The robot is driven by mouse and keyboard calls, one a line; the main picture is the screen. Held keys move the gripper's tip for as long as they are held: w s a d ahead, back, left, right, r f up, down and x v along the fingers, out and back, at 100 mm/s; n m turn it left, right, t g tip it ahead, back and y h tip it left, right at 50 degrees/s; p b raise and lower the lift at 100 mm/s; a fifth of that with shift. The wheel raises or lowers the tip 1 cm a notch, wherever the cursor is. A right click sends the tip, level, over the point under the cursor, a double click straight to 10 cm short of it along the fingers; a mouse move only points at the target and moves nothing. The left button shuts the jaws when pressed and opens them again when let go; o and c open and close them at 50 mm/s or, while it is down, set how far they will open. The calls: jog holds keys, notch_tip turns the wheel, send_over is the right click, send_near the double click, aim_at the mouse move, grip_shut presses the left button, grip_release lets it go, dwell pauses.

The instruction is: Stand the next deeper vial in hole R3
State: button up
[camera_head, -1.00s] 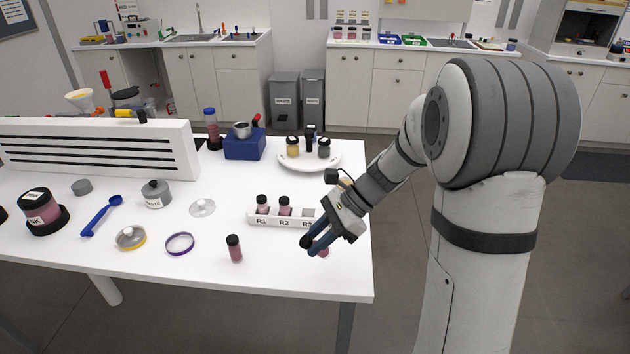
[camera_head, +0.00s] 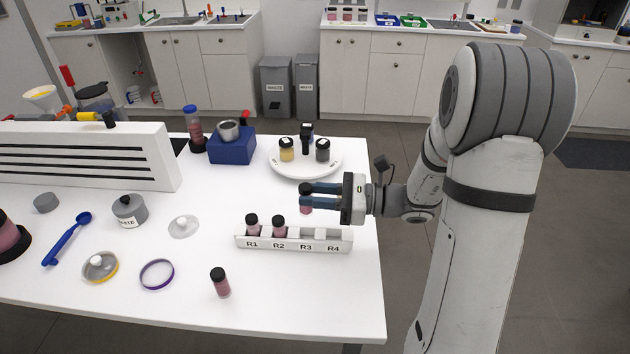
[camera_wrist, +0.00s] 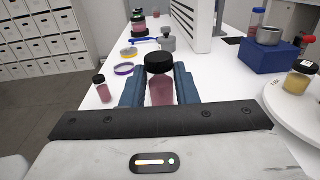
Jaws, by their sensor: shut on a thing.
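My gripper (camera_head: 322,194) is shut on a black-capped vial of pink pigment (camera_head: 306,203), held upright above and behind the rack; the held vial fills the middle of the wrist view (camera_wrist: 161,85). The white rack (camera_head: 293,246) has holes labelled R1 to R4. Black-capped pink vials stand in R1 (camera_head: 252,225) and R2 (camera_head: 279,226). R3 and R4 look empty. Another black-capped pink vial (camera_head: 221,283) stands on the table in front of the rack; it also shows at left in the wrist view (camera_wrist: 102,90).
A round white plate (camera_head: 277,168) with several jars stands behind the rack, near a blue block (camera_head: 232,150). A purple ring (camera_head: 157,274), a yellow-rimmed dish (camera_head: 100,267) and a blue spoon (camera_head: 70,237) lie to the left. The table's right edge is close to the rack.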

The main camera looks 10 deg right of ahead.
jog(key=shift+r+p, duration=0.25)
jog(key=shift+p, duration=0.05)
jog(key=shift+f+b, duration=2.1)
jog(key=shift+f, duration=0.9)
jog(key=shift+f+b, duration=0.35)
jog(key=shift+f, duration=0.75)
jog(key=o, duration=1)
jog(key=shift+d, duration=0.15)
jog(key=v, duration=0.7)
jog(key=shift+s+d+b, duration=0.1)
jog(key=shift+d+b, duration=0.2)
jog(key=shift+d, duration=0.05)
